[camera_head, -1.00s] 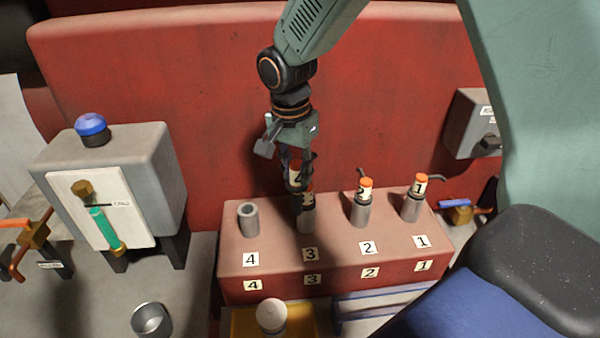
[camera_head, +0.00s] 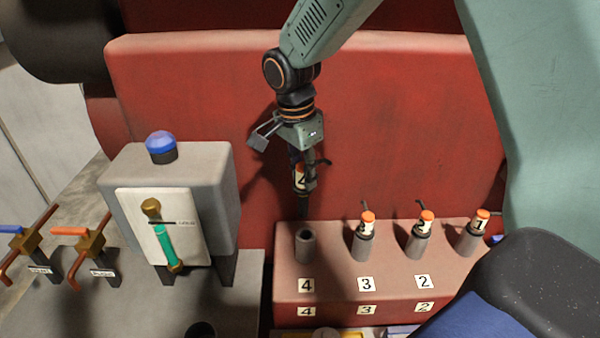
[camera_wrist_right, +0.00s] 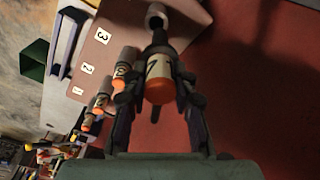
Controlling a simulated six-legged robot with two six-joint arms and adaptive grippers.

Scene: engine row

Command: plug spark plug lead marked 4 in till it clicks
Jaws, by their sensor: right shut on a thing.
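The lead marked 4 (camera_head: 300,178) is held upright in my right gripper (camera_head: 305,184), which is shut on it. Its dark lower end points down over the open grey tube marked 4 (camera_head: 305,249) and appears just above the rim. In the right wrist view the lead's orange cap (camera_wrist_right: 160,92) sits between the fingers (camera_wrist_right: 157,98), with the tube's mouth (camera_wrist_right: 156,16) beyond its dark end. A small gap shows in the head view; exact alignment is hard to tell. My left gripper is not in view.
Leads 3 (camera_head: 367,226), 2 (camera_head: 425,224) and 1 (camera_head: 479,222) stand in their tubes to the right on the red block (camera_head: 340,286). A red wall stands behind.

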